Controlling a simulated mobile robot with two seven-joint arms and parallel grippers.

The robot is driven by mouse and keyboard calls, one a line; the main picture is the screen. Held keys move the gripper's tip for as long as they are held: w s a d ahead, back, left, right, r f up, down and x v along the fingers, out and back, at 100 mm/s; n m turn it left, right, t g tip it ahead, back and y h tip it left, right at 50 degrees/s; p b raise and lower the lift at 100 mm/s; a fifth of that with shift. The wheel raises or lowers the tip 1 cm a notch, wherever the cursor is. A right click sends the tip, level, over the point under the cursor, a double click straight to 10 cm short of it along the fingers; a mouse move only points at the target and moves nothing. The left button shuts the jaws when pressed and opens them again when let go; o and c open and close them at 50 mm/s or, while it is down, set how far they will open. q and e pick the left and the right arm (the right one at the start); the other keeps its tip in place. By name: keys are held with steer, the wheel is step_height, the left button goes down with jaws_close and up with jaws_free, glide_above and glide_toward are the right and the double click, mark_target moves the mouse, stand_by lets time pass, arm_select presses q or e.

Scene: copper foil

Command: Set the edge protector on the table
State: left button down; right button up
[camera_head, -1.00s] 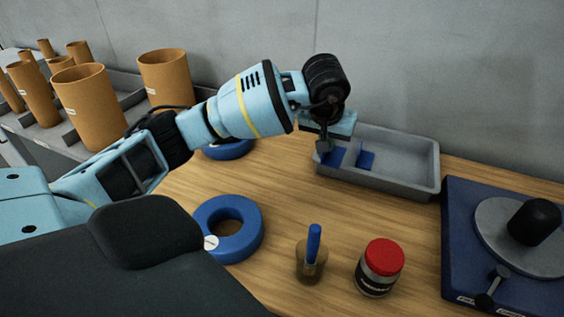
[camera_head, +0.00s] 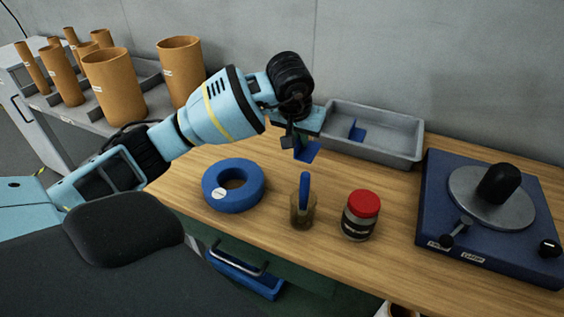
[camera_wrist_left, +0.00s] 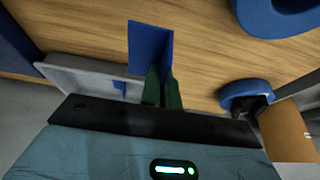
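The edge protector (camera_head: 308,152) is a small blue angled piece held below my left gripper (camera_head: 298,143), over the wood table (camera_head: 270,160) just left of the grey tray. In the left wrist view the edge protector (camera_wrist_left: 150,48) stands out from between the green fingers of my left gripper (camera_wrist_left: 163,85), which are shut on it. The head view does not clearly show whether it touches the table. A second blue edge protector (camera_head: 357,130) lies in the grey tray (camera_head: 395,148). My right gripper is not in view.
A blue ring-shaped roll (camera_head: 218,196), a small pot with a blue handle (camera_head: 302,212) and a red-lidded jar (camera_head: 361,214) stand in front. A blue turntable device (camera_head: 440,190) is at right. Brown tubes (camera_head: 113,88) stand on a rack at left.

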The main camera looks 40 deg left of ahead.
mark_target(298, 180)
arm_select(q)
steer(key=shift+s, duration=0.15)
steer(key=shift+f, duration=0.1)
steer(key=shift+f, duration=4.9)
steer(key=shift+f, duration=0.25)
steer(key=c, duration=1.6)
jaws_free()
steer(key=shift+c, duration=0.2)
steer(key=shift+r, duration=0.55)
steer(key=v, duration=1.1)
steer(key=shift+r+p, duration=0.2)
steer(key=shift+p, duration=0.2)
steer(key=shift+s, duration=0.1)
